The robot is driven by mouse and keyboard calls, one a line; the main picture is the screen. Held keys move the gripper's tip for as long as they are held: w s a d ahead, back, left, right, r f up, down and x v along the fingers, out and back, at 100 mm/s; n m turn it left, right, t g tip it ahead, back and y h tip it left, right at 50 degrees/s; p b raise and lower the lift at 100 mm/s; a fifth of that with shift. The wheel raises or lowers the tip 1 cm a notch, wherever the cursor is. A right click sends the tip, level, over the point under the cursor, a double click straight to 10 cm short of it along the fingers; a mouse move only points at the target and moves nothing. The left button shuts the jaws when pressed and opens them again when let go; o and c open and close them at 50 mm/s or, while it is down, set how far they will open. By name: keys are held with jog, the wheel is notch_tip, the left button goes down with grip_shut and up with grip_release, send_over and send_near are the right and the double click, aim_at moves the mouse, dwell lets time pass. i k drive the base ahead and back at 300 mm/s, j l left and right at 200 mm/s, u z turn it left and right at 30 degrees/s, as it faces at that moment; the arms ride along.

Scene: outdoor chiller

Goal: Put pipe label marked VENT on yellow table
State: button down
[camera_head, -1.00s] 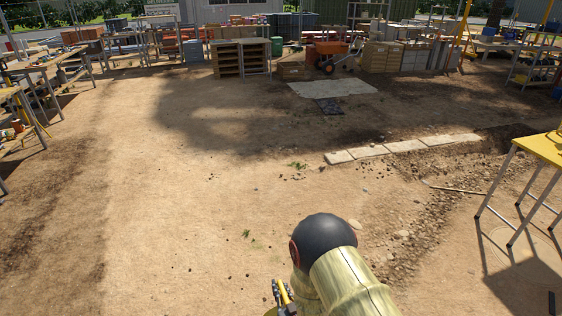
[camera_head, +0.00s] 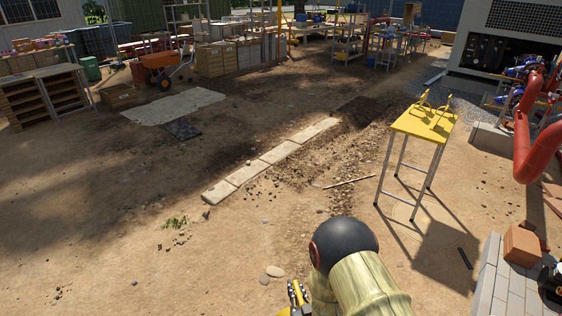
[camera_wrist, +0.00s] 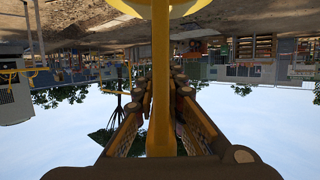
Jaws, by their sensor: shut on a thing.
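The yellow table (camera_head: 424,124) stands right of centre in the head view, on thin grey legs, with small yellow items (camera_head: 424,99) on its top. My gripper (camera_head: 298,298) is low in the head view, short of the table and to its left. In the wrist view my gripper (camera_wrist: 162,88) is shut on a yellow piece (camera_wrist: 161,120), a long bar between the fingers with a wider yellow part at the top edge. No lettering is readable, so I cannot tell whether it is the VENT pipe label.
Pale slabs (camera_head: 270,160) and rubble lie left of the table. A block wall (camera_head: 508,285) with a brick-coloured block (camera_head: 521,246) stands at the lower right. Red pipes (camera_head: 527,140) and a chiller unit (camera_head: 505,45) are at the right. Open dirt lies at the left.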

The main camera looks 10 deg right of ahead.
aim_at(416, 128)
jog(key=i+l+z, duration=0.25)
jog(key=i+z, duration=0.6)
jog(key=i, duration=0.2)
jog(key=i+z, duration=0.4)
jog(key=i+j+z, duration=0.25)
jog(key=i+z, duration=0.15)
jog(key=i, duration=0.25)
jog(key=i+j+z, duration=0.4)
jog(key=i, duration=0.2)
jog(key=i+j+z, duration=0.4)
jog(key=i+j, duration=0.15)
